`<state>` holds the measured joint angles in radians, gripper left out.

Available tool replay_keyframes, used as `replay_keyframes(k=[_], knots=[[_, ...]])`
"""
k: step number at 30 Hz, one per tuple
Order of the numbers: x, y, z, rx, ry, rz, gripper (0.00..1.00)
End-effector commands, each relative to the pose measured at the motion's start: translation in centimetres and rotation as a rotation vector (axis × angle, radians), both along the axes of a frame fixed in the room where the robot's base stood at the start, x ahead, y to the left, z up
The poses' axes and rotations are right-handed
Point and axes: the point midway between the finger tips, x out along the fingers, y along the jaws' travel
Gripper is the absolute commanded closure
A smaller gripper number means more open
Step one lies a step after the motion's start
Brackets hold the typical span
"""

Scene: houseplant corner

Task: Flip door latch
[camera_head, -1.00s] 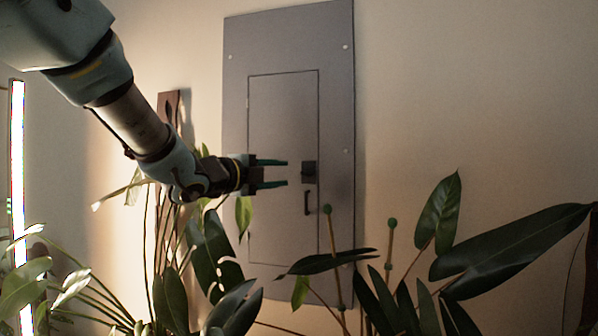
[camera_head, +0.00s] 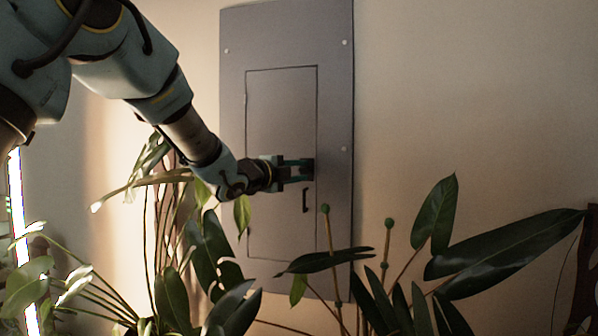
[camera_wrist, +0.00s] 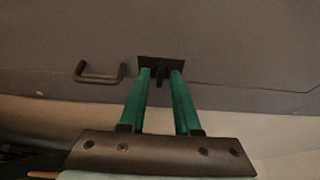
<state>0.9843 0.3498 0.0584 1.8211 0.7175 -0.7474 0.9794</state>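A grey panel door (camera_head: 275,110) set in a larger grey wall plate carries a small dark latch near its right edge. In the wrist view the latch (camera_wrist: 159,75) is a dark plate with a small raised tab. My gripper (camera_head: 308,170) is at the latch, its two green fingers reaching the plate. In the wrist view the fingers (camera_wrist: 160,74) stand apart on either side of the tab, with a visible gap. In the head view my fingers hide most of the latch.
A dark pull handle (camera_head: 305,200) sits just below the latch; it also shows in the wrist view (camera_wrist: 99,73). Leafy plants (camera_head: 210,250) stand below and left of my arm. Broad dark leaves (camera_head: 500,245) fill the lower right. The wall right of the panel is clear.

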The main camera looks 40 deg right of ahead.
Motion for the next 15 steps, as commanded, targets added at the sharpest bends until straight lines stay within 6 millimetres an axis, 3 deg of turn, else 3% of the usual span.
replay_keyframes(k=[1, 8, 15], knots=[[0.0, 0.01, 0.0, 0.0, 0.0, 0.0, 0.76], [0.0, 0.01, 0.01, 0.0, 0.0, 0.0, 1.0], [-0.01, 0.0, 0.03, 0.0, 0.0, 0.0, 1.0]])
